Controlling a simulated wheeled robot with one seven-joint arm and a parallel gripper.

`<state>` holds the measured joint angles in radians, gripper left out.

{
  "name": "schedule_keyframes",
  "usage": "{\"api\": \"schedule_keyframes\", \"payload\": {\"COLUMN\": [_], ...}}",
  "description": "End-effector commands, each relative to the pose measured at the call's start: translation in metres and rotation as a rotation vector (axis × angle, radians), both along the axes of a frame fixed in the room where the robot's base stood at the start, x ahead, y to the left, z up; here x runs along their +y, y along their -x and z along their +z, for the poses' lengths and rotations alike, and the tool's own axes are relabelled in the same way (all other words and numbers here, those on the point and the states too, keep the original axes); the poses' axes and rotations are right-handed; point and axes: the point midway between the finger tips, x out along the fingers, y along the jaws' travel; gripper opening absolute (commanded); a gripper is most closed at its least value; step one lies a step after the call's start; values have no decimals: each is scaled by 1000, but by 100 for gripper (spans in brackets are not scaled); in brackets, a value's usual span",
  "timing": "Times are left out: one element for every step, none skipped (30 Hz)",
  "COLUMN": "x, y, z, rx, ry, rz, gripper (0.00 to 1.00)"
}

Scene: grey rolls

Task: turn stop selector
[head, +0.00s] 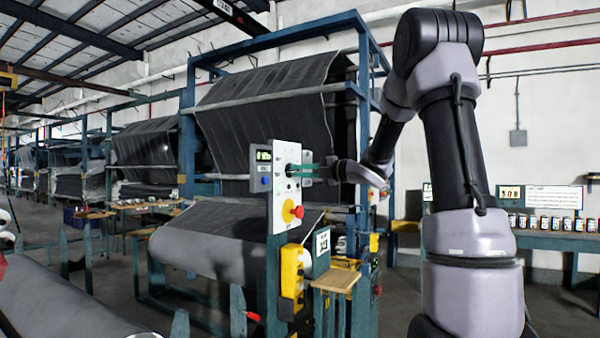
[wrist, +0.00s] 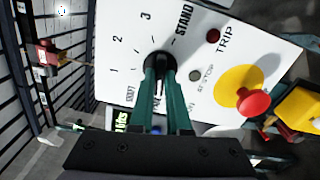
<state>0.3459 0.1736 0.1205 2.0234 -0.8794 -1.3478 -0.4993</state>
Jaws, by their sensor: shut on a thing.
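The white control panel (head: 285,180) stands on a blue post left of my arm in the head view. In the wrist view the panel (wrist: 115,70) carries a black selector knob (wrist: 157,60), with marks 1, 2, 3 and STAND around it. My gripper (wrist: 159,76) has its green fingers shut on the knob. The fingers hide part of it, and I cannot tell which mark it points to. My gripper (head: 312,171) also shows in the head view, reaching the panel from the right. A dark red TRIP lamp (wrist: 213,36) and a grey lamp (wrist: 195,75) lie beside the knob.
A red mushroom button (wrist: 253,102) on a yellow disc is close to the fingers' right. A yellow box (head: 292,272) hangs below the panel. A large grey roll (head: 215,243) lies behind it. A bench with jars (head: 545,224) is at the right.

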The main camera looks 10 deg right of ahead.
Motion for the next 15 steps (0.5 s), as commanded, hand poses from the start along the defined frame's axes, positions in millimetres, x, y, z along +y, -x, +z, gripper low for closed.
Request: {"api": "schedule_keyframes", "payload": {"x": [0,0,0,0,0,0,0,0,0,0,0,0,0,0,0], "y": [0,0,0,0,0,0,0,0,0,0,0,1,0,1,1], "z": [-2,-2,-2,-2,-2,-2,-2,-2,-2,-2,-2,-2,-2,-2,-2], "rx": [-1,-3,-4,-4,-5,-5,-5,-5,-5,-5,-5,-5,-5,-4,-4], "ry": [4,6,8,8,9,9,9,9,9,9,9,9,9,8,8], "rz": [1,1,0,0,0,0,0,0,0,0,0,0,0,0,0], "gripper": [0,0,0,0,0,0,0,0,0,0,0,0,0,23,38]}}
